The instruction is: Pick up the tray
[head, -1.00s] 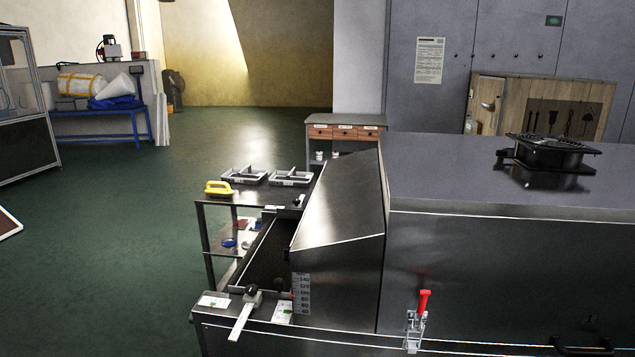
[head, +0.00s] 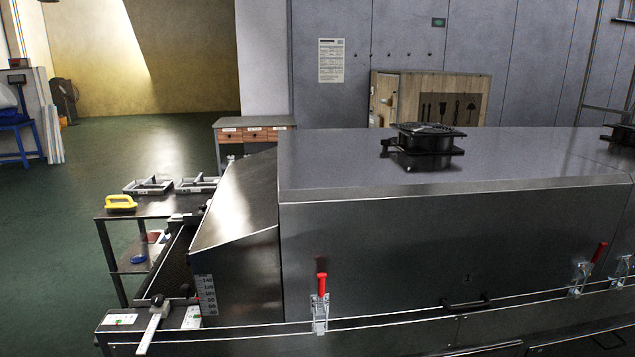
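Two small grey tray-like holders with dividers, one on the left (head: 148,186) and one on the right (head: 197,184), sit side by side at the back of a dark side table (head: 160,206). I cannot tell whether either is the tray of the task. No other clear tray shows. Neither of my grippers is in the head view.
A large metal dryer housing (head: 400,240) fills the middle and right, with a sloped hood (head: 237,205) at its left end. Red-handled clamps (head: 321,285) line its front, and a black fan (head: 425,145) is on top. A yellow-handled item (head: 120,203) lies on the side table.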

